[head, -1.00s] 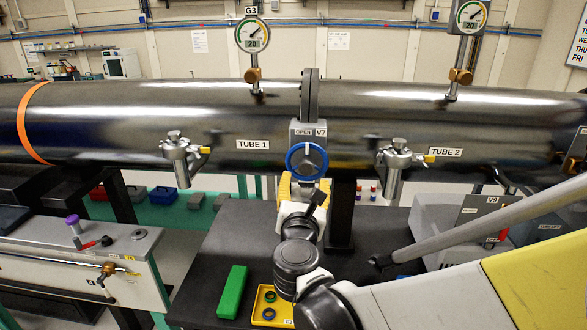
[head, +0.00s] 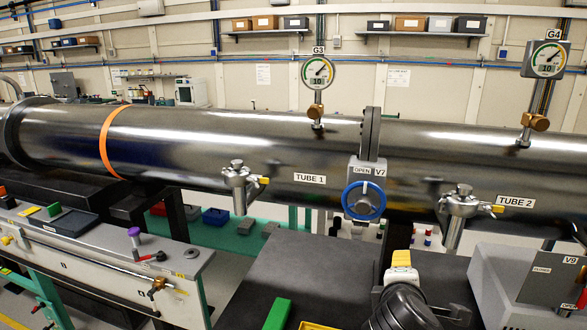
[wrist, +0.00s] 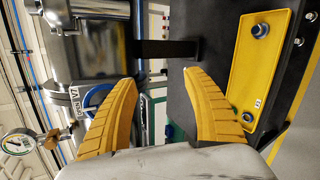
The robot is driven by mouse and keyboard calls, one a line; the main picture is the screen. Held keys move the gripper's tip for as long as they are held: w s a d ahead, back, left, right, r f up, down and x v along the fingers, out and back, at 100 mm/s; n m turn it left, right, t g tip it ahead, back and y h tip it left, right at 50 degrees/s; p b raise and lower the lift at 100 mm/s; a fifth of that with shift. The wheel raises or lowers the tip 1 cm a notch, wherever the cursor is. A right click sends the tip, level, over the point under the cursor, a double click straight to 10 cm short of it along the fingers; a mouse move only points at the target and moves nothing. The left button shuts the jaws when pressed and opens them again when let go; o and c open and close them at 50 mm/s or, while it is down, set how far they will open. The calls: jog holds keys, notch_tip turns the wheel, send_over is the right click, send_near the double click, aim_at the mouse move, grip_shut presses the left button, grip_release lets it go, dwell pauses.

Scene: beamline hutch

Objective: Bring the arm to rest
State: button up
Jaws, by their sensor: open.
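My gripper (wrist: 160,79) is open in the wrist view, with two yellow ribbed fingers apart and nothing between them. In the head view my gripper (head: 401,260) shows as a small yellow and white end above my dark arm link, below the valve. The blue handwheel (head: 364,200) of valve V7 (head: 367,170), labelled OPEN, is on the tube above it, with a visible gap. The handwheel (wrist: 97,97) also shows partly behind the left finger in the wrist view.
A black table (head: 285,270) holds a green block (head: 277,315) and a yellow tray (wrist: 243,75) with small round parts, near the right finger. Tubes (head: 240,145) with gauges G3 (head: 318,72) and G4 (head: 546,58) cross behind. A grey V9 box (head: 500,275) stands at right.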

jog(key=s+a+f+m+g+y, duration=0.2)
jog(key=s+m+y, duration=0.1)
jog(key=s+m, duration=0.3)
jog(key=s+a+f+m+g+y, duration=0.2)
jog(key=s+m, duration=0.4)
jog(key=m, duration=0.3)
jog(key=shift+s+a+f+m+y, duration=0.15)
jog(key=shift+a+f+m+y, duration=0.15)
jog(key=shift+f+m+y, duration=0.15)
